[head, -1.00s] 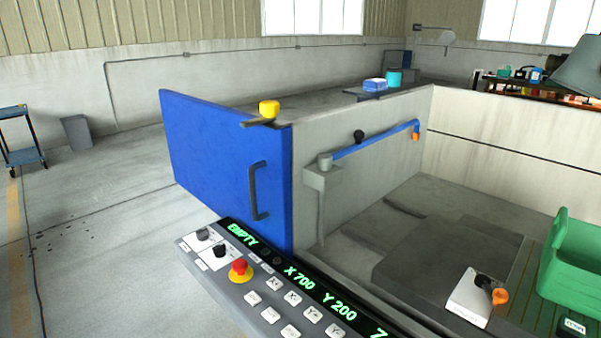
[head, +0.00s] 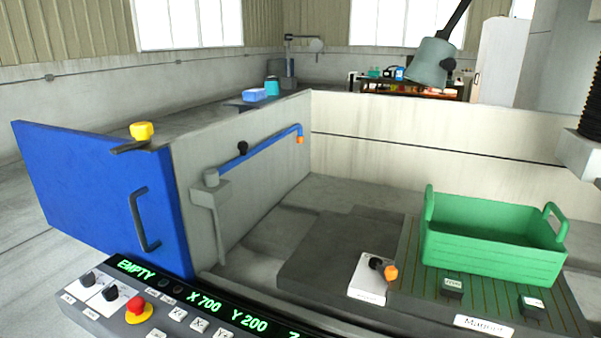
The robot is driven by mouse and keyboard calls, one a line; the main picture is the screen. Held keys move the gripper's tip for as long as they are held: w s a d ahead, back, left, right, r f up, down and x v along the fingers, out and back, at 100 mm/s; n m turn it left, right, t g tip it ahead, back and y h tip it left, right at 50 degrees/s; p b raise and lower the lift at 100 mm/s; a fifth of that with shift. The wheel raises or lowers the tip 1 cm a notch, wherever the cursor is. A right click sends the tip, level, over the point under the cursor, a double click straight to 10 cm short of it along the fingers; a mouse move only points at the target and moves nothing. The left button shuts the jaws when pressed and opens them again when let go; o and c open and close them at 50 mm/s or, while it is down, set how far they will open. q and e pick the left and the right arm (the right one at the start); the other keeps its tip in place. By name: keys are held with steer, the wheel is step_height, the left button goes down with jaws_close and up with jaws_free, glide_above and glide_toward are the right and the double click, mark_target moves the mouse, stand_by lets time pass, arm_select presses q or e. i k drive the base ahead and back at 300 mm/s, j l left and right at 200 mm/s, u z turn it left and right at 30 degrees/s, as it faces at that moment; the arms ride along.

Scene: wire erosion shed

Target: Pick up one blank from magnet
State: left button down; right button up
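The magnet (head: 490,299) is a dark plate with thin stripes and a white label reading "Magnet" on its front, at the lower right. A green crate (head: 490,260) with two raised handles stands on it. Two small dark blocks with white labels sit in front of the crate, one (head: 452,287) left of centre and one (head: 532,308) further right. Their labels are too small to read, and I cannot tell whether they are blanks. The crate's inside is mostly hidden by its front wall. Neither of my grippers is in view.
A white block (head: 368,282) with black and orange knobs stands left of the magnet. A control panel (head: 190,318) reading "EMPTY" crosses the lower left. A blue door (head: 95,190) and grey tank walls enclose the left and back. A lamp (head: 430,62) hangs above.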

mark_target(449, 287)
steer(key=k+l+z, duration=0.1)
steer(key=l+z, duration=0.65)
steer(key=i+l+z, duration=0.3)
steer(key=z, duration=0.35)
steer(key=i+l, duration=0.05)
